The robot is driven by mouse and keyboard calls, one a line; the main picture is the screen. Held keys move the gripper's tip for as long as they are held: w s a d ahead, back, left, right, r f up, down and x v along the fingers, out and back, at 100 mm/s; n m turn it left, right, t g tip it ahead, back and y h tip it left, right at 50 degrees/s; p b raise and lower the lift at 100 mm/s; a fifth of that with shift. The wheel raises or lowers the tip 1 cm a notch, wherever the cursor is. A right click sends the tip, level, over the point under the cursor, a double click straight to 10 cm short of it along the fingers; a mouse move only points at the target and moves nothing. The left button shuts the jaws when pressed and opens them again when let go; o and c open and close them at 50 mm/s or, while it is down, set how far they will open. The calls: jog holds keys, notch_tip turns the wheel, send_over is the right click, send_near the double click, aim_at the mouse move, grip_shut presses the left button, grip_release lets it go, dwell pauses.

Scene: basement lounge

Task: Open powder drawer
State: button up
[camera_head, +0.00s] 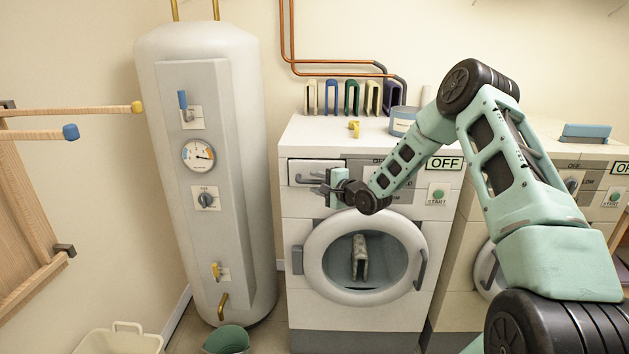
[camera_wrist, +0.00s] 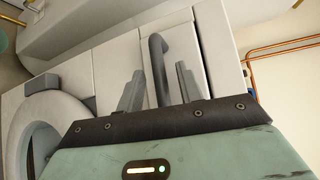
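The powder drawer (camera_head: 301,166) is the white front at the upper left of the left washing machine. It looks flush with the machine, and a dark seam runs along its edge in the wrist view. Its grey bar handle (camera_wrist: 158,68) stands out from the drawer front (camera_wrist: 184,50). My gripper (camera_head: 318,182) is in front of the drawer, at the handle. In the wrist view my gripper (camera_wrist: 160,88) is open, with one finger on each side of the handle and gaps between. My gripper hides part of the drawer in the head view.
The washer (camera_head: 305,215) has a closed round door (camera_head: 320,280) below the drawer. A white boiler (camera_head: 205,110) stands close at the left. A blue-grey tub (camera_head: 403,121) and a yellow piece (camera_head: 354,129) are on top. A green basket (camera_head: 226,340) is on the floor.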

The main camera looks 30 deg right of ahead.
jog(key=shift+x, duration=0.75)
